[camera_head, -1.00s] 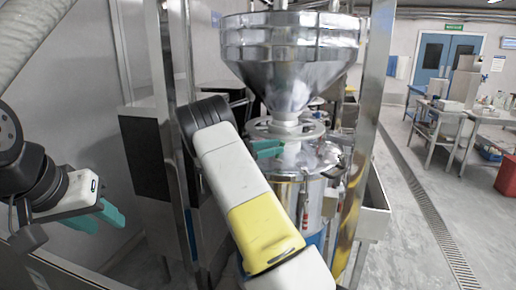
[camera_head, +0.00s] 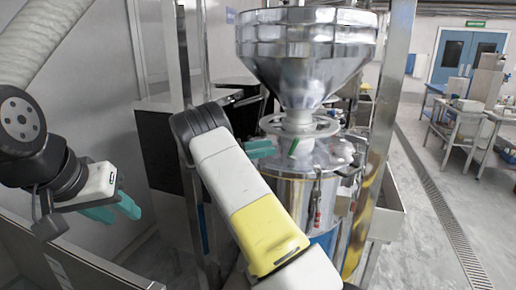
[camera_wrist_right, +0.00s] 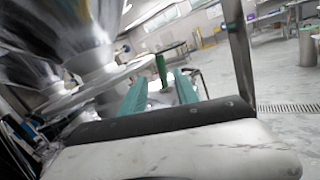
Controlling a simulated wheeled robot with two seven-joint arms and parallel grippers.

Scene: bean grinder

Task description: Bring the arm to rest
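My left gripper (camera_head: 122,208) has teal fingers standing apart with nothing between them, at the left of the head view. My right arm reaches forward to the steel bean grinder (camera_head: 300,195). One teal finger of my right gripper shows beside the grinder's lid, below the funnel hopper (camera_head: 305,60). In the right wrist view both teal fingers of the right gripper (camera_wrist_right: 160,88) are apart. A green upright handle (camera_wrist_right: 160,66) shows between and beyond them; it also shows in the head view (camera_head: 293,147). I see no contact with it. The arm hides part of the grinder.
Steel frame posts (camera_head: 388,140) stand around the grinder. A dark cabinet (camera_head: 160,160) is at the left, near the wall. A floor drain (camera_head: 440,215) runs along the open floor at the right. Steel tables (camera_head: 462,112) stand further back.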

